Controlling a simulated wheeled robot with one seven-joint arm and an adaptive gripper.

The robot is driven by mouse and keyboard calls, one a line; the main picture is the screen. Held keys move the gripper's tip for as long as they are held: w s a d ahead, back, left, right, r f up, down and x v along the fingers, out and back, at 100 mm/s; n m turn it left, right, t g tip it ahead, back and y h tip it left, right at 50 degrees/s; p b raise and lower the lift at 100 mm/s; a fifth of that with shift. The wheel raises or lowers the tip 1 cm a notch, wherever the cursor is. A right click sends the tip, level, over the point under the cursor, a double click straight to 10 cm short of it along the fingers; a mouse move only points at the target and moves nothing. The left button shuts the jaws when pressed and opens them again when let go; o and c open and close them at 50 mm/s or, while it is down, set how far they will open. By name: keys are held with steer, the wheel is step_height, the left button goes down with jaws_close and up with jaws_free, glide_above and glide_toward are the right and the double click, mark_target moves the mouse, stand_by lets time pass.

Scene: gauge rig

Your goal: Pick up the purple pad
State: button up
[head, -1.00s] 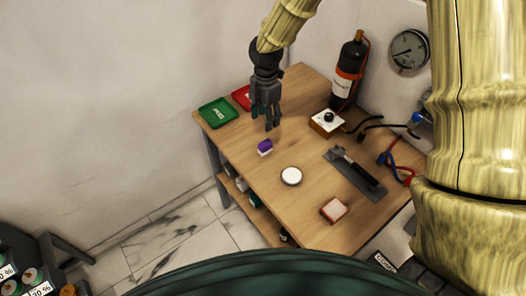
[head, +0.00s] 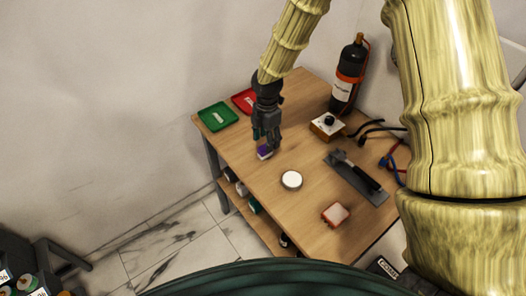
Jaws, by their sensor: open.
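The purple pad (head: 263,151) is a small purple block with a white lower part on the wooden table, left of the round white disc. My gripper (head: 267,145) points down right at the pad, with its fingers in front of and around its upper part, hiding some of it. The fingers are open. I cannot tell whether they touch the pad.
On the table (head: 290,220) are a green tray (head: 215,117), a red tray (head: 243,100), a white disc (head: 291,180), a red-and-white block (head: 335,214), a dark lever on a grey plate (head: 358,178), a knob box (head: 327,126) and a black cylinder (head: 348,80).

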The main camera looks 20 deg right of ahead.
steer(key=shift+s+a+f+p, duration=0.15)
steer(key=shift+f+p, duration=0.35)
steer(key=shift+f, duration=0.35)
steer(key=shift+s+a+f+p, duration=0.1)
steer(key=shift+f+p, duration=0.4)
steer(key=shift+f, duration=1.25)
jaws_close()
steer(key=shift+r, duration=0.1)
steer(key=shift+r+b, duration=0.4)
steer(key=shift+r, duration=0.4)
steer(key=shift+r+b, duration=0.5)
steer(key=shift+r, duration=0.35)
steer(key=s+a+r+b, duration=0.1)
steer(key=s+a+b, duration=0.3)
steer(key=s+a, duration=0.4)
steer(key=s, duration=0.5)
steer(key=shift+s+r+b, duration=0.3)
steer(key=shift+s+b, duration=0.05)
steer(key=shift+b, duration=0.05)
steer(key=shift+a, duration=0.1)
